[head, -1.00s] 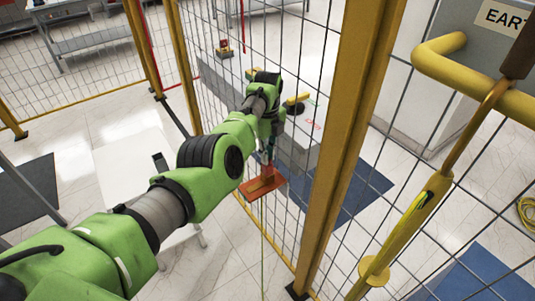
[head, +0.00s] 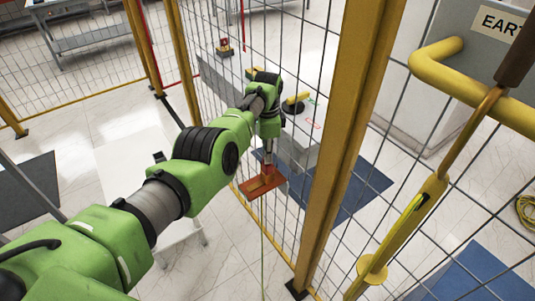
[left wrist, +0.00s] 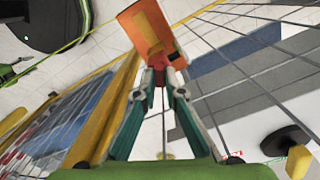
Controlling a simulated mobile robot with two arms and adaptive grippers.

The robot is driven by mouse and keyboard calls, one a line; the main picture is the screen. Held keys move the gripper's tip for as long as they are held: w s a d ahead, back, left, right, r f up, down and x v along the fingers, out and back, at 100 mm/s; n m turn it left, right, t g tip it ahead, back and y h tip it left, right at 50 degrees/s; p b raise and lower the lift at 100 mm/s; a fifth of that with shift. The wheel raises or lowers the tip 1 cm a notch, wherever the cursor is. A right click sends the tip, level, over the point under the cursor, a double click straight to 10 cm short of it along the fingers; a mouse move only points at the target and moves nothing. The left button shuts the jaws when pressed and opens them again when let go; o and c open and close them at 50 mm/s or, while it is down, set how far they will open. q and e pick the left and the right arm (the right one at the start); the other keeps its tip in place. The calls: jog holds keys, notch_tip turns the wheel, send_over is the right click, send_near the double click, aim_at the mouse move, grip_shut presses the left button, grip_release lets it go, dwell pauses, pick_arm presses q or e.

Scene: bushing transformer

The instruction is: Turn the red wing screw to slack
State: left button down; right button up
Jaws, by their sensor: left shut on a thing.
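The orange-red plate (head: 263,183) stands at the fence, low beside the yellow post, with a yellow piece on it. My left gripper (head: 267,161) points down over it, with its fingertips at a small red part (head: 267,169), which I take to be the wing screw. In the left wrist view the plate (left wrist: 150,32) is just beyond the fingertips. My left gripper (left wrist: 160,77) is shut there on the red screw, which is mostly hidden between the fingers. The screw's wings and angle cannot be made out. My right gripper is not in view.
The yellow fence post (head: 345,150) and wire mesh are close to my left arm. A yellow hooked pole (head: 405,228) hangs at the right near a thick yellow handle (head: 440,60). A blue mat (head: 355,188) lies behind the mesh.

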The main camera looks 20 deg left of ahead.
pick_arm(q)
jog(key=n, duration=0.5)
jog(key=shift+n, duration=0.3)
jog(key=n, duration=1.1)
jog(key=shift+n, duration=0.4)
jog(key=n, duration=0.5)
jog(key=shift+n, duration=0.4)
jog(key=c, duration=2.1)
grip_release()
